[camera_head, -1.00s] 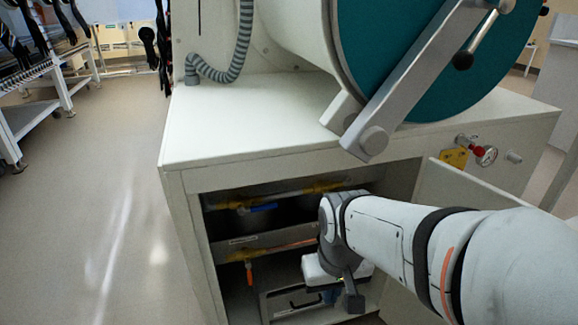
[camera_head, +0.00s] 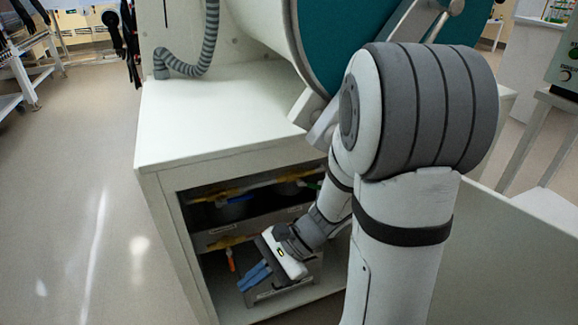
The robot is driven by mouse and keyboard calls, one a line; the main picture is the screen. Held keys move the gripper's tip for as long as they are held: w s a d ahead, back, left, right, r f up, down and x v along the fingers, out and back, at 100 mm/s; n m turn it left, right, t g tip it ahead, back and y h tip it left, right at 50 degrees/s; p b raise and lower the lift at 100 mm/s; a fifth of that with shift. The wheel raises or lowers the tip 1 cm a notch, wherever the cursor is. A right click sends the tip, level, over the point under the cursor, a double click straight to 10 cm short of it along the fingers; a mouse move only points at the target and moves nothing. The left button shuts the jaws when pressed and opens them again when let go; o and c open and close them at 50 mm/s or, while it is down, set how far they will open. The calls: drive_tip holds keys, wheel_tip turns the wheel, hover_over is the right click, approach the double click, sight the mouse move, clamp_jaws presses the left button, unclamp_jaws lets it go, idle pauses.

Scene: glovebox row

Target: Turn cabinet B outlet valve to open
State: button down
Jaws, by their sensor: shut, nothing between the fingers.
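The open cabinet (camera_head: 165,215) under the white bench holds yellow pipe fittings with coloured valve handles. An orange handle (camera_head: 231,260) hangs down from the lower yellow fitting. No readable label tells which is the cabinet B outlet valve. My gripper (camera_head: 254,277) reaches inside the cabinet, its blue fingers shut and empty. The fingers point left and down, just below and right of the orange handle, apparently apart from it. My arm hides the cabinet's right part.
A grey case or tray (camera_head: 283,291) is on the cabinet floor below my gripper. The open door (camera_head: 520,245) stands at the right, beside my arm. A round teal glovebox door (camera_head: 340,45) is above the bench. The floor at left is clear.

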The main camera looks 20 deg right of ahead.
sight(312, 186)
drive_tip(key=w+d+m+t+p, duration=0.4)
drive_tip(key=w+d+m+t, duration=0.5)
drive_tip(key=w+m+t, duration=0.55)
drive_tip(key=d+f+m+t+h+p, duration=0.1)
drive_tip(key=d+f+m+t+h, duration=0.35)
drive_tip(key=d+m+h, duration=0.75)
drive_tip(key=w+d+y+b, duration=0.1)
drive_tip(key=w+b, duration=0.1)
drive_tip(key=w, duration=0.2)
drive_tip(key=w+d+g+y+b, duration=0.1)
drive_tip(key=w+d+b, duration=0.1)
drive_tip(key=w, duration=0.2)
drive_tip(key=shift+d+r+m+b, duration=0.25)
drive_tip(key=shift+m+b, duration=0.05)
drive_tip(key=shift+m, duration=0.15)
drive_tip(key=shift+w, duration=0.1)
